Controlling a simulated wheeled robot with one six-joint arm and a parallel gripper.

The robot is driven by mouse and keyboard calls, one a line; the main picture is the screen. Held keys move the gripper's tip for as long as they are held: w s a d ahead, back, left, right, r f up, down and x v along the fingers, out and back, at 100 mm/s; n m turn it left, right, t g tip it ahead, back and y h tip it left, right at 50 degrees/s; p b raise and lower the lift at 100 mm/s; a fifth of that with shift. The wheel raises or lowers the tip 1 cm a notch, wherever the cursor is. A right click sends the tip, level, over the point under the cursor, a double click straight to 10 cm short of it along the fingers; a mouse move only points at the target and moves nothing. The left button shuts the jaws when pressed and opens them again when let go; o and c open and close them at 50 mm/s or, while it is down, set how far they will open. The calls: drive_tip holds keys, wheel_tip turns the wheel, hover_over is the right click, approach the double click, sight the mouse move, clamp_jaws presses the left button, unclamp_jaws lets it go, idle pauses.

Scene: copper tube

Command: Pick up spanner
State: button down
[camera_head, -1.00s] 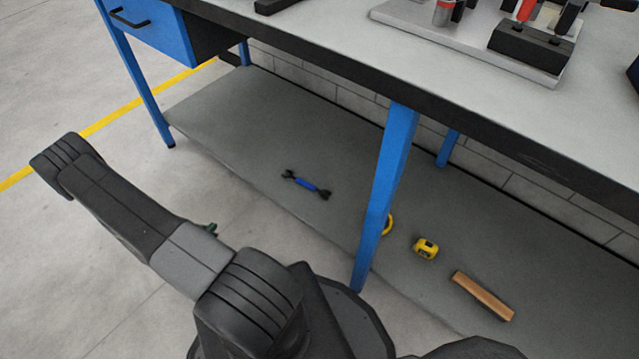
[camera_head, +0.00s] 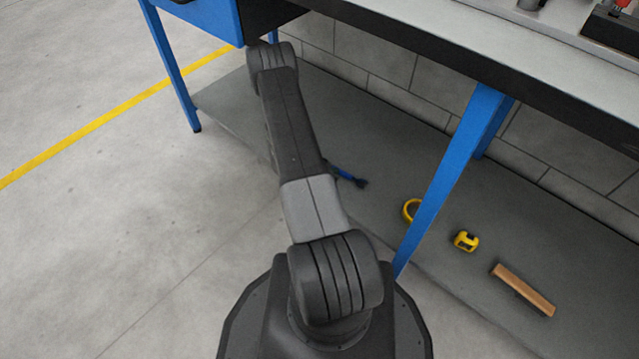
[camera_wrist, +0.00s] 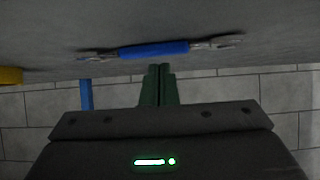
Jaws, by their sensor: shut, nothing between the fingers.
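The spanner has a blue handle and dark metal ends. It lies on the grey lower shelf (camera_head: 400,175) of the workbench. In the wrist view the whole spanner (camera_wrist: 155,50) lies crosswise beyond my gripper (camera_wrist: 158,70). The green fingers are shut together and empty, pointing at the blue handle. They look close to it, but I cannot tell whether they touch. My gripper is hidden behind my arm in the head view.
A blue table leg (camera_head: 450,180) stands right of the spanner. A yellow tape roll (camera_head: 410,210), a yellow tape measure (camera_head: 466,241) and a wooden block (camera_head: 523,290) lie along the shelf to the right. The benchtop (camera_head: 470,45) overhangs the shelf. A brick wall (camera_head: 385,75) stands behind.

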drive_tip(key=x, duration=0.1)
drive_tip(key=b+x, duration=0.1)
drive_tip(key=shift+w+d, duration=0.25)
drive_tip(key=shift+w, duration=0.05)
drive_tip(key=shift+a+f+b, duration=0.1)
drive_tip(key=shift+f+b, duration=0.15)
drive_tip(key=shift+b, duration=0.2)
drive_tip(key=shift+s+f, duration=0.1)
drive_tip(key=s+a, duration=0.6)
drive_tip(key=s, duration=0.3)
drive_tip(key=shift+a, duration=0.15)
drive_tip(key=shift+r, duration=0.65)
drive_tip(key=shift+w, duration=0.1)
